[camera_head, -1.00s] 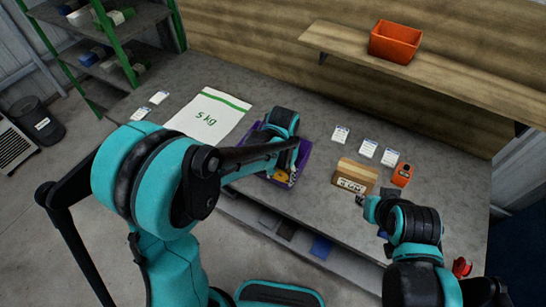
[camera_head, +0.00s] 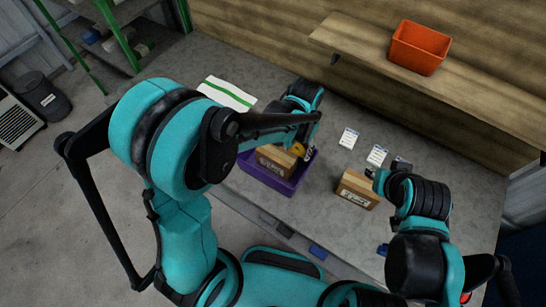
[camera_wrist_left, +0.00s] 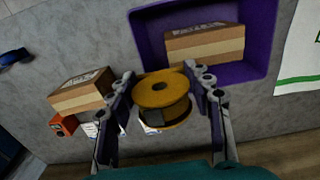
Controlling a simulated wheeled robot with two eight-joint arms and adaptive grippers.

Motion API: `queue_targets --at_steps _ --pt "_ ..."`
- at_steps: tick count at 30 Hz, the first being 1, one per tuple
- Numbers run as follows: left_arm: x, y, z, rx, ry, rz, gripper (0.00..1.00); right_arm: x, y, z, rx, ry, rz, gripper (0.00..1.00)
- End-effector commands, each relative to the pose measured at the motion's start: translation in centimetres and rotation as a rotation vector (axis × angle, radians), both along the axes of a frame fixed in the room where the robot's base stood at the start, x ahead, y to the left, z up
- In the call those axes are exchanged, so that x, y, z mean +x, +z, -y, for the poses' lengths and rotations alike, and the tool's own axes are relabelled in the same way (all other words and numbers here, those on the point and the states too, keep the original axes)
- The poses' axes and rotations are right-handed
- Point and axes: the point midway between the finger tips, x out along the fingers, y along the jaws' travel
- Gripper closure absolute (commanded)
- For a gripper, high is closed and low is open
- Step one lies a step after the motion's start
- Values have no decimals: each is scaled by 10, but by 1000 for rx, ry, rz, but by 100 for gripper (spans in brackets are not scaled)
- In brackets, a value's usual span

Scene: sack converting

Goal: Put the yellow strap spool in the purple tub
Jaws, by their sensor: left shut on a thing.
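The yellow strap spool (camera_wrist_left: 162,98) is between the fingers of my left gripper (camera_wrist_left: 161,100), which is shut on it. In the head view the spool (camera_head: 297,150) shows partly, at the right end of the purple tub (camera_head: 258,177); its height above the tub is hard to tell. In the left wrist view the tub (camera_wrist_left: 148,42) lies just beyond the spool, and a cardboard box (camera_wrist_left: 204,45) sits inside it. My right gripper (camera_head: 380,180) is beside another cardboard box (camera_head: 357,188) on the bench; its fingers are too small to read.
An orange bin (camera_head: 418,47) stands on the wooden shelf (camera_head: 465,85) behind the bench. A white sack with a green stripe (camera_head: 228,94) lies left of the tub. Label cards (camera_head: 348,138) lie behind the box. An orange device (camera_wrist_left: 63,125) is near that box.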

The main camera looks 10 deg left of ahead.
Motion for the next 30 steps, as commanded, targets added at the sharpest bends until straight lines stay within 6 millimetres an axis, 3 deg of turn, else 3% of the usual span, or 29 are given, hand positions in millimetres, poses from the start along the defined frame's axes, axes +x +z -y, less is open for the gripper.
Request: queue_targets --at_steps 6,12,17,24,30 --pt "-3 -34 -54 0 7 0 78 0 -8 0 0 0 0 71" --pt "-5 -54 -88 0 4 0 78 0 -12 0 0 0 0 71" --pt "-6 -62 -96 0 1 0 78 0 -14 0 0 0 0 71" --pt "-6 -95 -96 0 0 0 78 0 -22 0 0 0 0 71" --pt "-7 -98 -96 0 0 0 78 0 -22 0 0 0 0 71"
